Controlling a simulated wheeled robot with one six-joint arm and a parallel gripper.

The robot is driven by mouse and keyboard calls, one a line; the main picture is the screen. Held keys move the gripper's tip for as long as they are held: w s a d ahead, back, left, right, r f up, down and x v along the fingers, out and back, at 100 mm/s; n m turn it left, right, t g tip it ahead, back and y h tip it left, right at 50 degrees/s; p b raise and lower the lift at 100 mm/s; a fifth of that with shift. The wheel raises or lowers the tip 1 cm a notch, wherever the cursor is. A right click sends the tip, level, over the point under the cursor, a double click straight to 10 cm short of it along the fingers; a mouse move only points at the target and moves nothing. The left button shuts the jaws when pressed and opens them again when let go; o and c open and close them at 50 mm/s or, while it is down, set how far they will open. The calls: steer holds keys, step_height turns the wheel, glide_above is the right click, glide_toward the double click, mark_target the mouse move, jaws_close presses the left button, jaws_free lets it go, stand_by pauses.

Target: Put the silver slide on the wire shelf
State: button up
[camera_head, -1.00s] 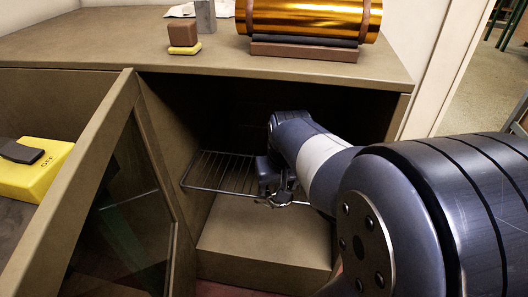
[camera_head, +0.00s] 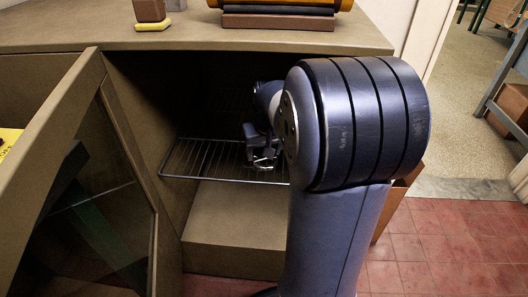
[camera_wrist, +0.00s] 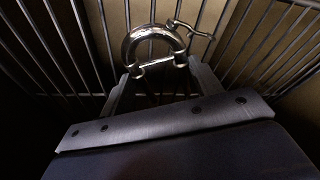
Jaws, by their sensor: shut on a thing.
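The silver slide (camera_wrist: 154,42) is a shiny curved tube with a crossbar and a small side arm, seen at the top middle of the wrist view. My gripper (camera_wrist: 155,80) is shut on it, with a finger on each side. In the head view my gripper (camera_head: 264,158) is inside the open cabinet, at the wire shelf (camera_head: 205,158), and the slide shows as a small bright shape at its tip. Shelf wires lie behind the slide in the wrist view. I cannot tell whether the slide touches them.
The cabinet's glass door (camera_head: 95,200) stands open on the left. A solid tan block (camera_head: 235,220) lies below the shelf. The cabinet top (camera_head: 210,35) holds a brown block (camera_head: 150,12) on a yellow base. My arm hides the cabinet's right side.

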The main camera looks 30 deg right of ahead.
steer(key=o, duration=0.6)
steer(key=shift+f, duration=0.15)
steer(key=o, duration=0.5)
steer(key=p+v, duration=0.1)
steer(key=v, duration=0.2)
steer(key=shift+r, duration=0.25)
steer(key=shift+s+a+p, duration=0.4)
steer(key=shift+s, duration=1.55)
steer(key=shift+s+a+p, duration=0.4)
steer(key=shift+s, duration=1.55)
steer(key=shift+s+a+p, duration=0.4)
steer(key=shift+s, duration=1.6)
